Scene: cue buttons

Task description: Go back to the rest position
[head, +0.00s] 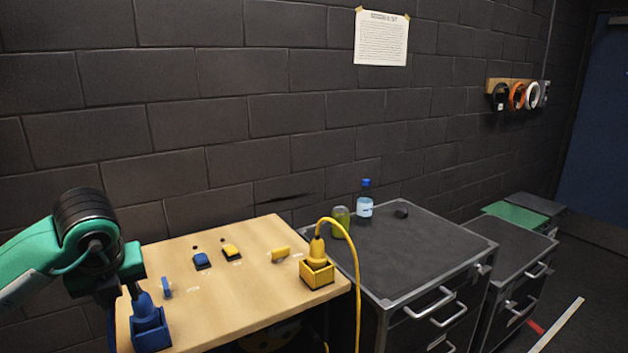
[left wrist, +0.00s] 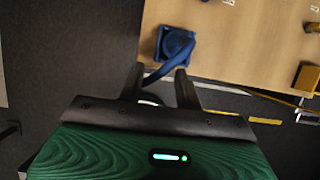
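My left gripper (head: 132,288) hangs over the left end of the wooden table, beside the blue socket box (head: 152,330). A blue plug (head: 143,304) stands upright in that box. In the left wrist view the two fingers (left wrist: 158,78) are spread apart, with a blue cable crossing the gap between them; they do not look closed on it. The blue box (left wrist: 176,45) lies just beyond the fingertips. My right gripper is in neither view.
The wooden table (head: 240,301) holds a blue button (head: 201,261), a yellow button (head: 232,253), small blue (head: 166,287) and yellow (head: 281,254) upright pieces, and a yellow socket box (head: 317,274) with plug and looping cable. A dark cabinet (head: 415,250) with a bottle (head: 365,205) stands right.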

